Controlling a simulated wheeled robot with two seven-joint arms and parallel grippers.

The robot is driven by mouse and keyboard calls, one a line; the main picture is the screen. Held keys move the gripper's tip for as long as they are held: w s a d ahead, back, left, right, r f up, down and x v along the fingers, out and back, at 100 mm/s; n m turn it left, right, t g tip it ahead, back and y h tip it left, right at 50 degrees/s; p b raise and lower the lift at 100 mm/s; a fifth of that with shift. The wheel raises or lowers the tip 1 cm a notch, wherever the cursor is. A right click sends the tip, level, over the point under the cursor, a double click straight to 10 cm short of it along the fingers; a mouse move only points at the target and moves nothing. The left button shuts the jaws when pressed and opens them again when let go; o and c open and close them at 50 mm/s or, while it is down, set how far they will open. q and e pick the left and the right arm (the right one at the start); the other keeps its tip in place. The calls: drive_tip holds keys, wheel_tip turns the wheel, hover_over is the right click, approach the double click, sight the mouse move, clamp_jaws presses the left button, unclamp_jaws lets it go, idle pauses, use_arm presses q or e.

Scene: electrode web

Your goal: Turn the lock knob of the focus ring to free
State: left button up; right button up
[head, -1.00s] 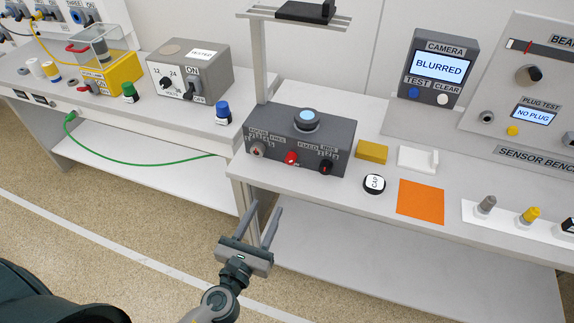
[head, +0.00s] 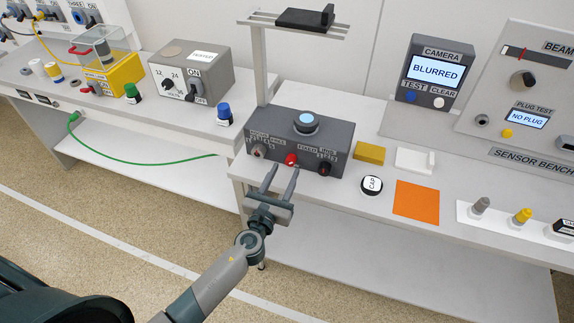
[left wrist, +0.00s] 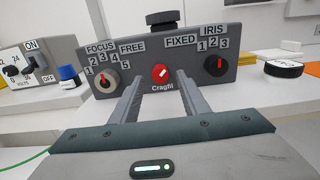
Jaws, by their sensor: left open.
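The red lock knob (head: 291,159) is on the front face of the dark grey camera box (head: 338,135). In the left wrist view the red knob (left wrist: 160,73) sits between the FREE and FIXED labels, and its white mark seems to tilt up-right, toward FIXED. The focus ring's knob (left wrist: 104,79) is to its left, by numbers, and the iris knob (left wrist: 215,66) is to its right. My left gripper (head: 284,169) is open and empty, just in front of the box, its fingers aimed either side of the red knob, apparently without touching it. My right gripper is out of view.
A camera display (head: 436,68) reads BLURRED. A yellow block (head: 370,153), a white piece (head: 414,161), a round cap (head: 371,185) and an orange mat (head: 416,199) lie right of the box. A blue-topped knob (head: 224,113) stands left.

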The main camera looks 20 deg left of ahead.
sight(289, 163)
use_arm(q)
drive_tip(key=shift+w, duration=1.55)
drive_tip(key=shift+c, duration=0.5)
clamp_jaws()
